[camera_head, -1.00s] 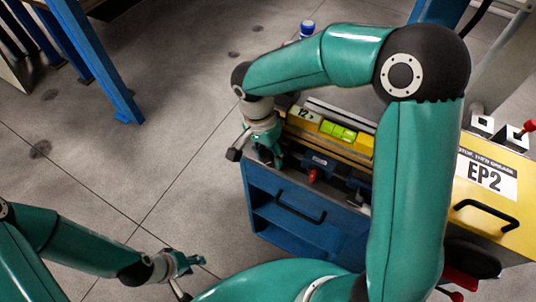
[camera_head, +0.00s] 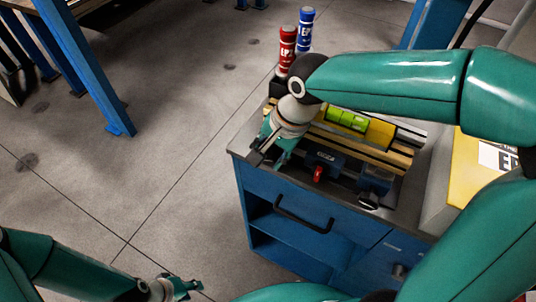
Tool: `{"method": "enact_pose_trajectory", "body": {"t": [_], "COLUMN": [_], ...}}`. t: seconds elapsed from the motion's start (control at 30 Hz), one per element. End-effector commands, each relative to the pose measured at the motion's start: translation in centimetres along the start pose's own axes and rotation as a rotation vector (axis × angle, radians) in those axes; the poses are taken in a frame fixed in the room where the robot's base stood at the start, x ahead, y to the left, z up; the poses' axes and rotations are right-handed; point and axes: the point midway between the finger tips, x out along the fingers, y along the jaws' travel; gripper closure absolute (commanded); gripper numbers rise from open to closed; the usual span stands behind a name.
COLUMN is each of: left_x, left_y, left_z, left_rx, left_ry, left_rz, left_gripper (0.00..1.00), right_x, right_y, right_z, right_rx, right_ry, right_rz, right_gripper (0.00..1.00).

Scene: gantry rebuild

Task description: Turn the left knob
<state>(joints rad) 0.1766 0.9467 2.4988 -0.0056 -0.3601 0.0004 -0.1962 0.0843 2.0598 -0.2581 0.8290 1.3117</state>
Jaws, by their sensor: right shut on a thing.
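The blue cart (camera_head: 253,187) carries a row of small dark blocks with knobs on its top front edge. The middle block has a red knob (camera_head: 318,174), and the right one has a dark round knob (camera_head: 368,201). My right gripper (camera_head: 279,156) is at the left end of this row, pointing down, shut on the left knob, which it and the wrist hide almost wholly. How far the knob is turned cannot be seen. My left gripper (camera_head: 190,287) is low over the floor at the bottom, away from the cart; its opening is too small to judge.
A yellow level with green vials (camera_head: 346,120) lies behind the knobs. A red bottle (camera_head: 287,48) and a blue bottle (camera_head: 305,30) stand at the back left. A black drawer handle (camera_head: 302,214) is on the cart front. A yellow labelled box (camera_head: 465,175) is at the right.

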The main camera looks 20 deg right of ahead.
Motion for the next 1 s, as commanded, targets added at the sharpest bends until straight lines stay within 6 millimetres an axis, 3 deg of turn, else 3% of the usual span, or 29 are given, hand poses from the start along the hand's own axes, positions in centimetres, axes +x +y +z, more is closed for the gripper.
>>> {"method": "enact_pose_trajectory", "body": {"t": [0.03, 0.07, 0.2, 0.67, 1.0], "left_x": [0.0, 0.0, 0.0, -0.1, -0.1], "left_y": [0.0, 0.0, 0.0, 0.0, 0.0], "left_z": [0.0, 0.0, 0.0, 0.0, 0.0], "left_rx": [0.000, 0.000, 0.000, 0.000, 0.000], "left_ry": [0.000, 0.000, 0.000, 0.000, 0.000], "left_rz": [0.000, 0.000, 0.000, 0.000, 0.000], "left_gripper": [0.60, 0.60, 0.60, 0.60, 0.60], "right_x": [-0.1, -0.1, -0.1, -0.9, -7.0], "right_y": [0.0, 0.0, 0.0, -0.1, -0.1], "right_z": [-0.1, -0.1, 0.0, 0.0, 0.0], "right_rx": [0.000, 0.000, 0.000, 0.000, 0.000], "right_ry": [0.001, 0.001, 0.001, 0.002, 0.002], "right_rz": [0.002, 0.002, 0.002, -0.002, -0.004], "right_gripper": [0.93, 0.56, 0.33, 0.32, 0.32]}}
